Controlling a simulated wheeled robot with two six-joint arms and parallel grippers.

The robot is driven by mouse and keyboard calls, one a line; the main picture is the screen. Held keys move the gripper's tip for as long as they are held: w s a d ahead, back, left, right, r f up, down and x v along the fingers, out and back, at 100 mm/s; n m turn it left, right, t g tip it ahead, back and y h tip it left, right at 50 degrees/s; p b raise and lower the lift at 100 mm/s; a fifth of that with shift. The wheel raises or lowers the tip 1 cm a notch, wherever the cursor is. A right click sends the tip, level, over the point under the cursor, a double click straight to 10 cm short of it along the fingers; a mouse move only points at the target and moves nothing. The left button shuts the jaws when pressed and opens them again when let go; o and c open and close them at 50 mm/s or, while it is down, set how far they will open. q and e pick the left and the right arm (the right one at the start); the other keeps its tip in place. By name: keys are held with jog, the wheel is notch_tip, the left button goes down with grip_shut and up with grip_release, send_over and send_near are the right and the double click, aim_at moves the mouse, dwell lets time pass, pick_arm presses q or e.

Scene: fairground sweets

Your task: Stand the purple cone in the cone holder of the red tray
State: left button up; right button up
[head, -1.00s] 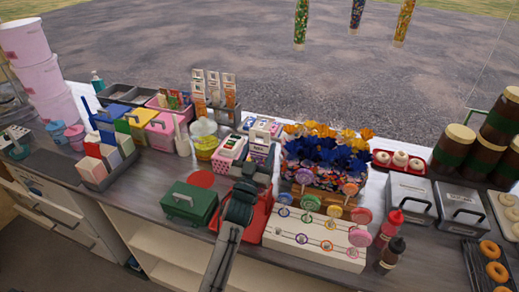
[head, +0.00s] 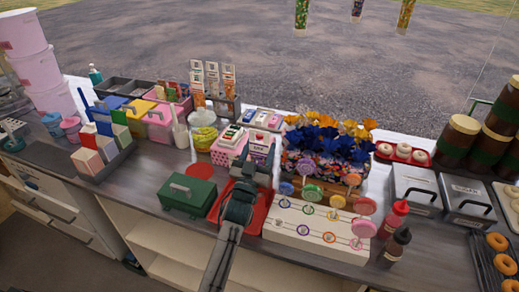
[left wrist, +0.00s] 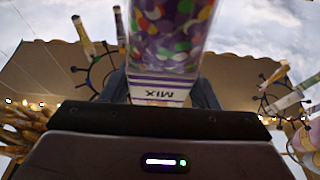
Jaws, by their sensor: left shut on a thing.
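My left gripper (head: 243,188) is over the red tray (head: 260,214) in the head view. In the left wrist view it is shut on the purple cone (left wrist: 170,40), a clear cone of many-coloured sweets with a white and purple band marked MIX. The gripper's black body fills the bottom of that view. My arm and gripper hide much of the tray, and I cannot make out its cone holder. The gap between cone and tray cannot be told. My right gripper is not in view.
A green box (head: 188,197) stands close left of the tray. A white lollipop stand (head: 300,246) is close right, with sauce bottles (head: 395,218) beyond. A pink basket (head: 226,153) and blue and orange flower-like wrapped sweets (head: 325,145) stand behind. Filled cones (head: 301,14) hang above.

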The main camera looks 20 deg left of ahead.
pick_arm(q)
jog(key=shift+f+b, duration=1)
jog(key=shift+f, duration=0.05)
jog(key=o, duration=1.5)
jog(key=shift+c, duration=0.2)
